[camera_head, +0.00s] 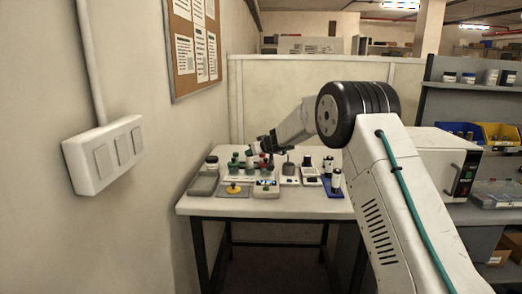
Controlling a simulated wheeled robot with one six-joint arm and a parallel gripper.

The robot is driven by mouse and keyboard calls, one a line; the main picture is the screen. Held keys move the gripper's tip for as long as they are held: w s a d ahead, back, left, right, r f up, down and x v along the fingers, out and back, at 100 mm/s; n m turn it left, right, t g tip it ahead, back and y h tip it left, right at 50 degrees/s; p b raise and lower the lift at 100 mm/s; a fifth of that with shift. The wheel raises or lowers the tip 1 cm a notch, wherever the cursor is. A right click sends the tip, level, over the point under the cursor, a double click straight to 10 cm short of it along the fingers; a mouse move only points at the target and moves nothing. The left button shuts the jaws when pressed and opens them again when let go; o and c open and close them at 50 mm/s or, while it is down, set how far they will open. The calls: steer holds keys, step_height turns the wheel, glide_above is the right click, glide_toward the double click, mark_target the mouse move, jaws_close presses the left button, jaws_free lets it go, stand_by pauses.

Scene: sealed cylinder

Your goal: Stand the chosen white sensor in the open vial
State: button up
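My gripper (262,146) is at the end of my arm, just above the far middle of the white-topped table (300,208). It is small and dark in the picture, and whether its fingers are open or shut does not show. Several small vials and bottles with green, red and dark tops stand below and around it, including a green-topped one (235,158). Two small white cylinders with dark ends, one of them here (336,179), are near a blue mat (333,193) at the right. I cannot tell which thing is the chosen white sensor or the open vial.
A grey tray (203,185) and a jar (211,163) are at the table's left. A yellow item (233,188) and a white device with a screen (266,189) sit near the front. The wall is close on the left; shelves (470,103) stand at the right.

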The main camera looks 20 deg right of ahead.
steer(key=s+a+r+g+y, duration=0.15)
steer(key=s+r, duration=0.35)
steer(key=s, duration=0.6)
steer(key=s+a+r+n+g, duration=0.1)
steer(key=s+a+r+g, duration=0.3)
steer(key=s, duration=0.7)
steer(key=s+a+r+t+y, duration=0.1)
steer(key=s+r, duration=0.5)
steer(key=s, duration=0.5)
steer(key=s+d+f+m+g+h, duration=0.1)
steer(key=s+d+f+g+h, duration=0.1)
steer(key=s, duration=1)
steer(key=s+d+f+m+g+h, duration=0.1)
steer(key=s+d+f+g+h, duration=0.1)
steer(key=s, duration=1.1)
steer(key=s+d+f+m+g+h, duration=0.2)
steer(key=s+d+f, duration=0.2)
steer(key=s, duration=0.8)
steer(key=shift+s+f, duration=0.25)
steer(key=shift+f, duration=0.35)
